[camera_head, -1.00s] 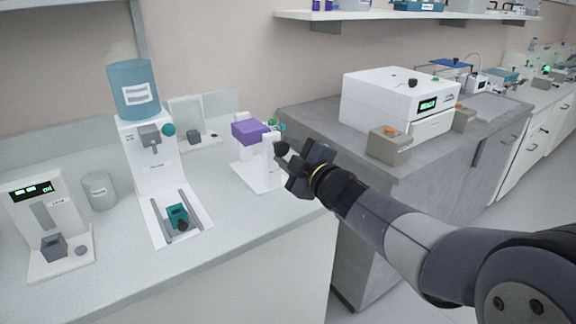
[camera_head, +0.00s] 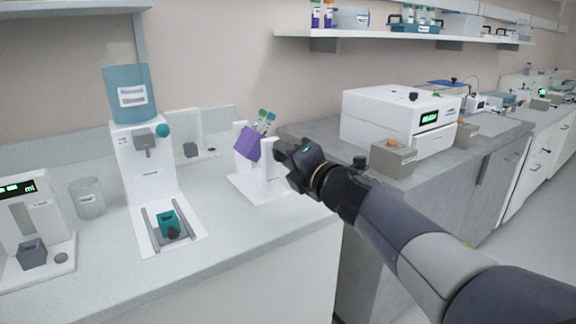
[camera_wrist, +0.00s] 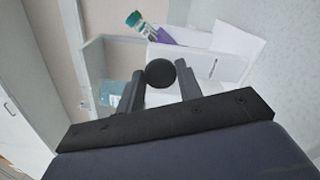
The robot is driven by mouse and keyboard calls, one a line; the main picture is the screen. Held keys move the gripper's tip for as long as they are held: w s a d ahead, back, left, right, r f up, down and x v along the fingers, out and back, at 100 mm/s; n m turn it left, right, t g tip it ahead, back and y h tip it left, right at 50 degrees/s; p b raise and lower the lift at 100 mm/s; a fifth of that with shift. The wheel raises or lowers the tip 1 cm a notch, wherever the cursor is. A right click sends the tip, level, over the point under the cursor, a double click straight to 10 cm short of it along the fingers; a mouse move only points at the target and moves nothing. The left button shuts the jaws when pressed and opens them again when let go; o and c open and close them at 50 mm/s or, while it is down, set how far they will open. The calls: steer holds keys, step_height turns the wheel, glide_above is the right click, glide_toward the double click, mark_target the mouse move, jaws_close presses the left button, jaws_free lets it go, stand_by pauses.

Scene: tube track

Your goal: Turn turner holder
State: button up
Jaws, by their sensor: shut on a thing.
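The turner is a white stand (camera_head: 271,182) on the counter with a purple holder (camera_head: 246,144) between its uprights. The holder is tilted, and green-capped tubes (camera_head: 266,119) lean out of its upper right. My gripper (camera_head: 284,156) is at the stand's right side. In the wrist view its two fingers are on either side of a round black knob (camera_wrist: 160,73), shut on it. Behind the knob are the white stand (camera_wrist: 205,63), a green-capped tube (camera_wrist: 136,20) and a little purple. The head view hides the knob behind the gripper.
A water dispenser (camera_head: 145,160) with a blue bottle stands to the left, with a teal block (camera_head: 168,223) at its base. A grey cup (camera_head: 88,198) and a display device (camera_head: 25,235) are further left. A white machine (camera_head: 385,118) stands on the grey bench at right.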

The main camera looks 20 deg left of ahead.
steer(key=n+b, duration=0.2)
steer(key=n, duration=0.2)
steer(key=shift+f, duration=0.15)
steer(key=shift+n+b, duration=0.7)
steer(key=shift+n, duration=0.8)
steer(key=o, duration=1)
steer(key=shift+c, duration=0.2)
steer(key=v, duration=1)
steer(key=shift+s+d+p, duration=0.2)
steer(key=shift+s+p, duration=0.2)
steer(key=shift+p, duration=0.05)
